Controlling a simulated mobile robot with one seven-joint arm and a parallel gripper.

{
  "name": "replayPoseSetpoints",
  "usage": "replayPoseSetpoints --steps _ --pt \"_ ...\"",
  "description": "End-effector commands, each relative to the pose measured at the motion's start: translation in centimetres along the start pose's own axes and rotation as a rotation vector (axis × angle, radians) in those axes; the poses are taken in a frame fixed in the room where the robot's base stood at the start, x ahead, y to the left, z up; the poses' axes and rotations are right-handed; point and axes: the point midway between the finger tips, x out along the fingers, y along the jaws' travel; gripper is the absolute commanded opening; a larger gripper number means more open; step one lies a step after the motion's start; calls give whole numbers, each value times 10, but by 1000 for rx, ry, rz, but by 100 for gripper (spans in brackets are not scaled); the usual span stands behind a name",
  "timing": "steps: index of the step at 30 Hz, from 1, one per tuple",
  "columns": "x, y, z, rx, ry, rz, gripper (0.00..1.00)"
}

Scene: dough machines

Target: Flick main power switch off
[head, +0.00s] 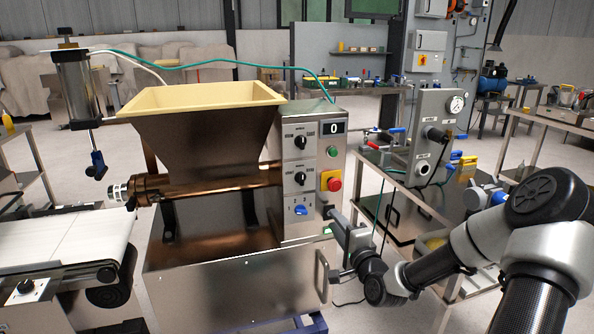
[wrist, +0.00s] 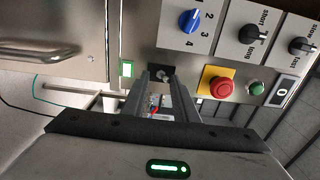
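The machine's control panel (head: 301,170) has several dials, a display reading 0, and a red emergency button. In the wrist view a small dark switch on a plate (wrist: 158,73) sits beside a lit green indicator (wrist: 127,69); I take it for the main power switch. Its lever position is too small to tell. My gripper (wrist: 161,82) is open, with its two fingers pointing at the panel on either side of the switch area. No held object shows. Contact cannot be told. In the head view my gripper (head: 330,215) is at the panel's lower right edge and hides the switch.
The red emergency button (wrist: 221,88) on its yellow base and the blue dial (wrist: 189,19) are close to my fingers. A metal handle (head: 322,275) stands out below. A steel cart (head: 415,205) with a grey device is to the right.

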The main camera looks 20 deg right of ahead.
Motion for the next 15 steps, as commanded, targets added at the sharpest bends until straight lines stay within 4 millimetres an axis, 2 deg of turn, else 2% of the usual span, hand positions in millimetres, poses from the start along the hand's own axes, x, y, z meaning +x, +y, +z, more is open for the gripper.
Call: replayPoseSetpoints --steps 12,15 --pt "0 14 0 0 0 1 27" --pt "0 12 0 0 0 1 27"
